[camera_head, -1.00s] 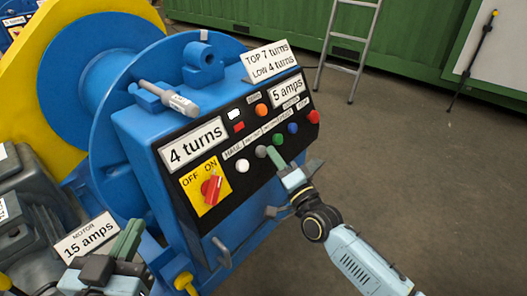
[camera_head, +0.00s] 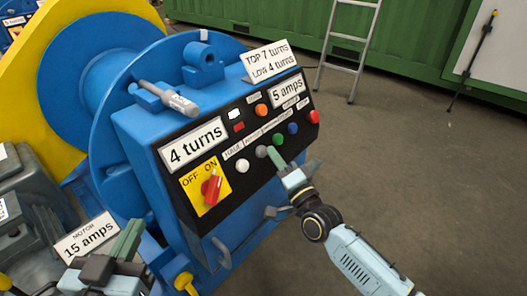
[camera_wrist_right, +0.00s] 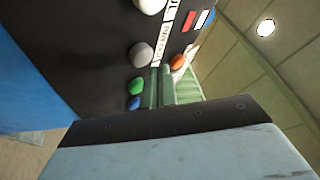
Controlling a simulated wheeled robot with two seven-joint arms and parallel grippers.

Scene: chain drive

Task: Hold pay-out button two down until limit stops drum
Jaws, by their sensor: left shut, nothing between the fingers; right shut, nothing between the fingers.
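The blue control box (camera_head: 135,135) carries a black panel with a row of buttons: white (camera_head: 242,166), grey (camera_head: 262,151), green (camera_head: 278,139), blue (camera_head: 293,128) and red (camera_head: 312,117). Their small labels are too blurred to read surely. My right gripper (camera_head: 272,153) is shut and empty, its green fingertips at the grey button; contact cannot be told. The right wrist view shows the grey button (camera_wrist_right: 142,54) beside the fingers. A display (camera_head: 194,142) reads 4 turns; a plate (camera_head: 268,60) reads TOP 7 turns, LOW 4 turns. My left gripper (camera_head: 130,237) is shut and empty at lower left.
The blue drum (camera_head: 85,75) stands behind the box. A red OFF/ON knob (camera_head: 211,187) sits on a yellow plate. A motor sign (camera_head: 87,238) reads 15 amps; the panel's amp display (camera_head: 288,89) reads 5 amps. A ladder (camera_head: 348,45) stands behind; floor at right is clear.

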